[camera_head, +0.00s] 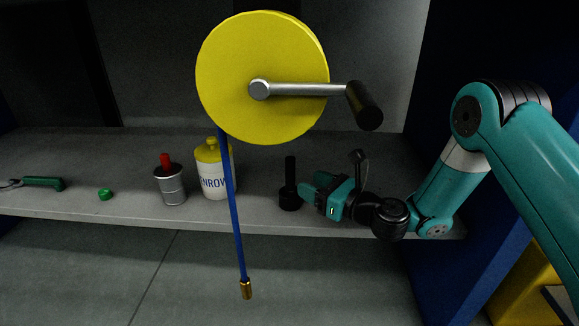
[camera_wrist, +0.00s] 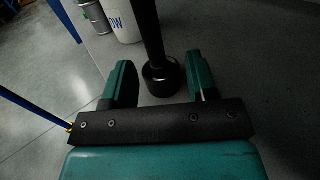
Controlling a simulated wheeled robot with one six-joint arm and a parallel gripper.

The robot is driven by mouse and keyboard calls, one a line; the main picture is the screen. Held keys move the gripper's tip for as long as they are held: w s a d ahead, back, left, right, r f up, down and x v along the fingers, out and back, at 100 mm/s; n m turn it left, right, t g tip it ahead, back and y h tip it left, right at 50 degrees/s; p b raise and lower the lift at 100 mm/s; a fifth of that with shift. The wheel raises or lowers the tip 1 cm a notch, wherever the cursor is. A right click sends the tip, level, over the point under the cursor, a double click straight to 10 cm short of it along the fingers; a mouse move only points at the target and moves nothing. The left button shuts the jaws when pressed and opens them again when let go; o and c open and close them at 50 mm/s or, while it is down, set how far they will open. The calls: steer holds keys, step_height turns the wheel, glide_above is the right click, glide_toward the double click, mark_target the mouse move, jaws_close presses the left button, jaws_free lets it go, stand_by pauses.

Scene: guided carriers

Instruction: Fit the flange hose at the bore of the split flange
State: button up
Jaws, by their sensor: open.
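My gripper (camera_head: 316,188) is open, low over the shelf's right part. Just left of it stands an upright black piece (camera_head: 289,199) with a wide round base and a thin post. In the wrist view the black piece (camera_wrist: 161,74) shows between and beyond the open fingers, which do not visibly grip it. A blue hose (camera_head: 234,212) hangs from a yellow reel (camera_head: 222,75) with a brass end (camera_head: 246,290) below the shelf's front edge. I cannot pick out a split flange or its bore, nor tell whether the blue hose is the flange hose.
The reel's crank (camera_head: 305,89) juts out above my gripper. A blue wall stands at right.

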mark_target(294, 177)
steer(key=p+x, duration=0.2)
steer(key=shift+a+r+p, duration=0.2)
steer(key=shift+p, duration=0.15)
steer(key=shift+w+a+f, duration=0.2)
steer(key=shift+w+a, duration=0.1)
steer(key=b+x, duration=0.1)
steer(key=x, duration=0.1)
steer(key=b+x, duration=0.1)
steer(key=x, duration=0.1)
steer(key=shift+s+a+r, duration=0.15)
steer(key=shift+a, duration=0.3)
steer(key=shift+w+a+r, duration=0.1)
steer(key=shift+w+a, duration=0.1)
steer(key=shift+c, duration=0.5)
jaws_close()
